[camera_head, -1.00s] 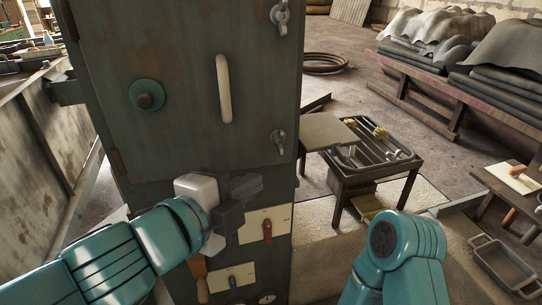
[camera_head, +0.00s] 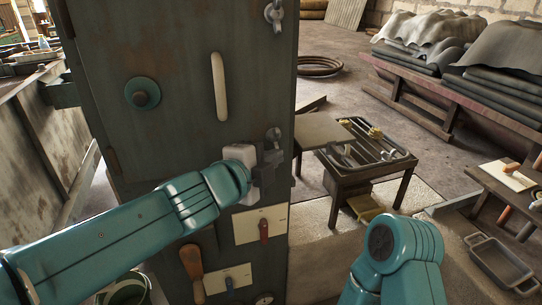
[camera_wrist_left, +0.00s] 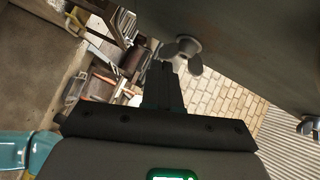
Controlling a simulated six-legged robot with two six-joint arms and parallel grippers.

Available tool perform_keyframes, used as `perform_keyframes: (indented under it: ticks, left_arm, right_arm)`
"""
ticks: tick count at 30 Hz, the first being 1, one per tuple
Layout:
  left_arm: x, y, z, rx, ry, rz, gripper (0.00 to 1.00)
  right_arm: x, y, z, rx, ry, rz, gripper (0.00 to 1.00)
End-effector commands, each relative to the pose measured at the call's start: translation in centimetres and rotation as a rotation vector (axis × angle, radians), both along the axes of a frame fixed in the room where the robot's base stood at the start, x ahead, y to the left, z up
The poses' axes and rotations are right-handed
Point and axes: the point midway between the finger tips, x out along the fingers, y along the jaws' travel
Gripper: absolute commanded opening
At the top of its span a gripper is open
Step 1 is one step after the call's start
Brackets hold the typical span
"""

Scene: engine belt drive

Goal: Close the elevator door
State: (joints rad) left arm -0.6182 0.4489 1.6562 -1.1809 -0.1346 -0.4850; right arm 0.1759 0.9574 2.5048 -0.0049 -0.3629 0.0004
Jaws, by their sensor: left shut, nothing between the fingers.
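A tall dark green metal door (camera_head: 180,60) fills the left middle of the head view; I cannot tell whether it is fully shut. It has a pale vertical handle (camera_head: 219,87), a round teal knob (camera_head: 141,94), an upper wing latch (camera_head: 274,12) and a lower wing latch (camera_head: 273,134). My left gripper (camera_head: 270,168) is shut and empty, just below the lower latch at the door's right edge. In the left wrist view, its dark fingertips (camera_wrist_left: 162,75) point close to a wing latch (camera_wrist_left: 188,54); contact is unclear. My right gripper is out of view.
Below the door are a switch plate with a red lever (camera_head: 263,230) and a wooden handle (camera_head: 191,262). A low table (camera_head: 362,172) with a rack of tools stands at right. A metal tray (camera_head: 499,266) lies on the floor. A covered bench (camera_head: 450,95) is behind.

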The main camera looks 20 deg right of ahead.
Motion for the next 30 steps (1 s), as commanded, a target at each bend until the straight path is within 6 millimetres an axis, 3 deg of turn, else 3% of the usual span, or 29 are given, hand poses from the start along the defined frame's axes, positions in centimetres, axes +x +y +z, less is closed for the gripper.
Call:
perform_keyframes:
  ticks: [8, 16, 30]
  left_arm:
    - [0.2, 0.0, 0.1, 0.000, 0.001, 0.001, 0.00]
    - [3.0, -0.6, 0.2, 0.001, 0.002, 0.001, 0.00]
    - [2.8, -0.8, 0.0, 0.002, 0.002, 0.000, 0.00]
  right_arm:
    - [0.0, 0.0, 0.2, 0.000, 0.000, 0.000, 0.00]
    - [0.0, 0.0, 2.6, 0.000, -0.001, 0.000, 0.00]
    - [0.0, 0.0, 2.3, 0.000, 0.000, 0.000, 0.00]
